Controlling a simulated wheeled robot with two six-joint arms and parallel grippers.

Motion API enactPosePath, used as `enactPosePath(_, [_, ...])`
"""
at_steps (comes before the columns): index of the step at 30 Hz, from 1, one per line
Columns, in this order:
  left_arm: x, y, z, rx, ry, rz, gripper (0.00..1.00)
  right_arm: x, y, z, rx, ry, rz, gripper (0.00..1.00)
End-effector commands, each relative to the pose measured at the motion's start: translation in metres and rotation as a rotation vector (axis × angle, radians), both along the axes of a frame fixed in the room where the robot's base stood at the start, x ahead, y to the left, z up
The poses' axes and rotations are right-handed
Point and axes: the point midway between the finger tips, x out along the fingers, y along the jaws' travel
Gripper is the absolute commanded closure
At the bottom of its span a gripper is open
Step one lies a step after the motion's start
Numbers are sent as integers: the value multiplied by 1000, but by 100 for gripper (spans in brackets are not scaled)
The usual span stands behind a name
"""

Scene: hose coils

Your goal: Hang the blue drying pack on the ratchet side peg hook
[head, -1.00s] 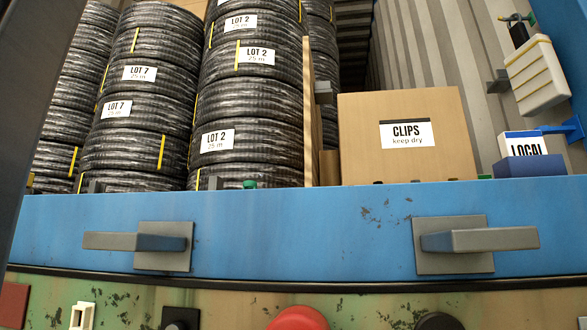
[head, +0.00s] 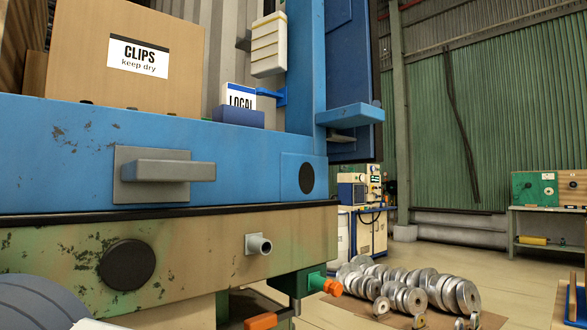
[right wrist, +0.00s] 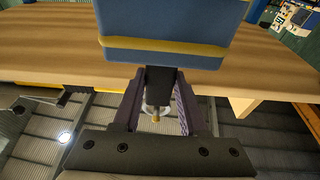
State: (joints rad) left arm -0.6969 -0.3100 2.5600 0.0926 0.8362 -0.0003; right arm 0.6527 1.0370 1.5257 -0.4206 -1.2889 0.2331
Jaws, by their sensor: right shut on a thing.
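In the right wrist view my right gripper (right wrist: 160,82) is shut on a dark tab or strap at the near end of the blue drying pack (right wrist: 165,52). The pack is blue with a yellow band, and its far part is cut off by the top of the view. In the head view a blue bracket (head: 349,116) juts from the blue post, and a short grey pipe peg (head: 260,244) sticks out of the worn lower panel. I cannot tell which fitting is the ratchet side peg hook. Neither gripper can be made out in the head view.
A CLIPS carton (head: 95,80), a LOCAL box (head: 241,97) and a ribbed cream pack (head: 268,48) are above the blue beam (head: 60,165). A green fitting with an orange end (head: 333,288) juts out below. Metal discs (head: 410,290) lie on the floor at right.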

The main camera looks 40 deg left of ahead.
Motion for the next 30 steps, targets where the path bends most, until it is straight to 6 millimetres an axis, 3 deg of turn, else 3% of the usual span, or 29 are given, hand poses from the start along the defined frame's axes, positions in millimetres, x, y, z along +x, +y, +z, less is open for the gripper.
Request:
enactPosePath(15, [0,0,6,0,0,0,50,-24,6,3,-3,-2,0,100])
enactPosePath(30, [0,0,7,0,0,0,50,-32,7,4,-2,-4,0,100])
